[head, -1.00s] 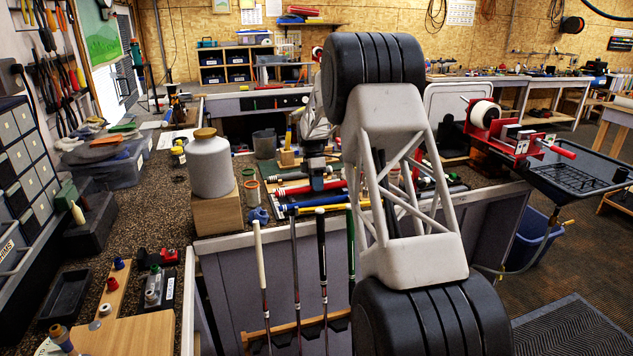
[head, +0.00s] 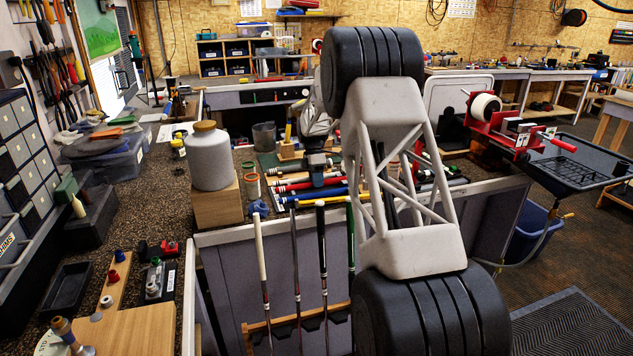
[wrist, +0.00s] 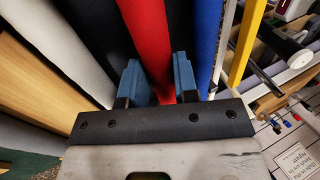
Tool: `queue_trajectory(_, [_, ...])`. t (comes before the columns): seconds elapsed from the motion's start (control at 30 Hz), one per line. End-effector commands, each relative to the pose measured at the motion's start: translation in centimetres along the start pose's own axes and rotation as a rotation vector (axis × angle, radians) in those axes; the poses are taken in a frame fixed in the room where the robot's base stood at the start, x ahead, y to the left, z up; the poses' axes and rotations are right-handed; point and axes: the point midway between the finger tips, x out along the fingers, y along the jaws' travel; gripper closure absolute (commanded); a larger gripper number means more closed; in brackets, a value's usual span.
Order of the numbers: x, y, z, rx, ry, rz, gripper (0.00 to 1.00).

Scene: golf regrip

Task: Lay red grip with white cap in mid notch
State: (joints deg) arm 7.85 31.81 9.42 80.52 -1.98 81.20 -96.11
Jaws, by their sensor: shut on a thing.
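A red grip (wrist: 147,35) runs lengthwise between the two blue fingers of my gripper (wrist: 158,82) in the wrist view. The fingers are shut on it. In the head view my gripper (head: 318,176) is low over the bench, among several coloured grips lying side by side. Red grips (head: 288,187) show there beside my gripper. I cannot make out the white cap or the mid notch; the grip's ends are not clear in either view.
A blue grip (wrist: 208,40) lies close right of the held one, with a yellow one (wrist: 248,35) beyond. A black surface and a white cylinder (wrist: 45,50) lie left. A white jar (head: 210,160) on a wooden block stands left of my gripper in the head view.

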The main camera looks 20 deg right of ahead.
Motion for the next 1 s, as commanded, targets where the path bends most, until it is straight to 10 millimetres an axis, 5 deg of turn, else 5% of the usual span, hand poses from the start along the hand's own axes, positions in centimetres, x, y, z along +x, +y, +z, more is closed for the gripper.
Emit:
queue_trajectory(0.67, [0.65,0.28,0.01,0.000,0.000,0.000,0.91])
queue_trajectory(0.7, [0.63,0.27,0.01,0.000,0.000,0.000,0.66])
queue_trajectory(0.8, [0.63,0.27,0.01,0.000,0.000,0.000,0.51])
queue_trajectory(0.87, [0.63,0.27,0.01,0.000,0.000,0.000,0.42])
queue_trajectory(1.0, [0.63,0.27,0.01,0.000,0.000,0.000,0.42])
